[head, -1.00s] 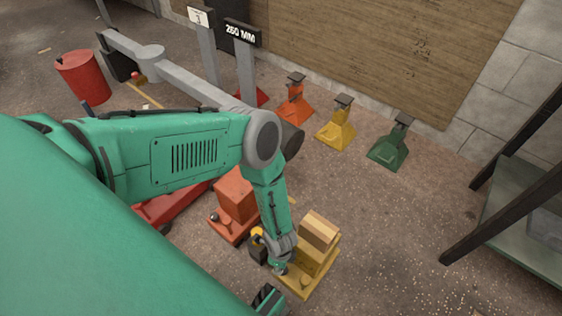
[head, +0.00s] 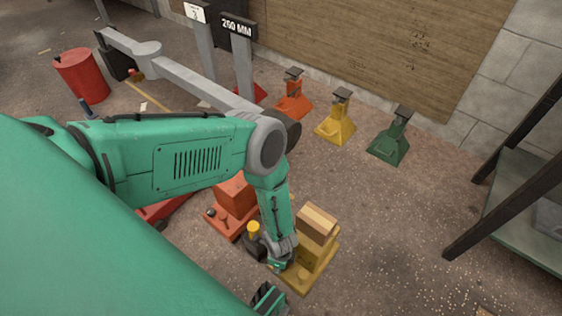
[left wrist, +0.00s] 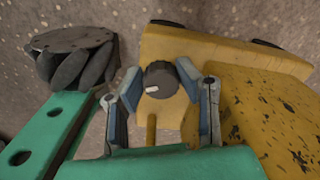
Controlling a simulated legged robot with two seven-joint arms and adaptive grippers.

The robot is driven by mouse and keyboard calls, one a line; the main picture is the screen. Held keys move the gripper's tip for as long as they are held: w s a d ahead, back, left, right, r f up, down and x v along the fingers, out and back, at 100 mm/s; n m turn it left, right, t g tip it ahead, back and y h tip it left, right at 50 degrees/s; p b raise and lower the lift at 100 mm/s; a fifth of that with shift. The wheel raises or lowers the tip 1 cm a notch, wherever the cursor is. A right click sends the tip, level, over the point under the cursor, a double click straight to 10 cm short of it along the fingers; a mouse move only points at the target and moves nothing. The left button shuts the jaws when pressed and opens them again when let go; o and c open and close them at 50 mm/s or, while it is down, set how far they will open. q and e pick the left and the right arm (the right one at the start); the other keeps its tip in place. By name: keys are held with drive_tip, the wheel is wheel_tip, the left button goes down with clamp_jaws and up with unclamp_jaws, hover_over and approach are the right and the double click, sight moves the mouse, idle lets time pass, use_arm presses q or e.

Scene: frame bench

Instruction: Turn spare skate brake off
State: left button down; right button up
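A yellow skate (head: 314,258) with a wooden block (head: 317,223) on top stands on the floor in the head view. Its yellow deck (left wrist: 220,48) and worn yellow body also show in the left wrist view. A black round knob (left wrist: 161,80) with a white mark stands near the deck's edge. My left gripper (head: 279,265) points down at the skate's near left side. In the left wrist view its fingers (left wrist: 157,72) stand apart on both sides of the knob. The right fingertip is very close to it; contact is unclear.
An orange skate (head: 234,203) stands just left of the yellow one. Orange (head: 293,97), yellow (head: 337,121) and green (head: 391,140) stands line the wall. A dark-legged bench (head: 520,205) is at right. The floor between is clear.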

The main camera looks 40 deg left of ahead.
use_arm(q)
drive_tip(key=shift+d+r, duration=0.15)
drive_tip(key=shift+d, duration=0.45)
drive_tip(key=shift+a, duration=0.25)
drive_tip(key=shift+s+d+m+p, duration=0.15)
drive_tip(key=shift+d+m+p, duration=0.05)
drive_tip(key=shift+m+p, duration=0.65)
drive_tip(key=shift+m, duration=0.95)
drive_tip(key=c, duration=2.3)
unclamp_jaws()
drive_tip(key=shift+a+m+p, duration=0.1)
drive_tip(key=shift+m+p, duration=0.2)
drive_tip(key=shift+m, duration=0.2)
drive_tip(key=o, duration=0.8)
drive_tip(key=shift+o, duration=0.2)
drive_tip(key=shift+a, duration=0.1)
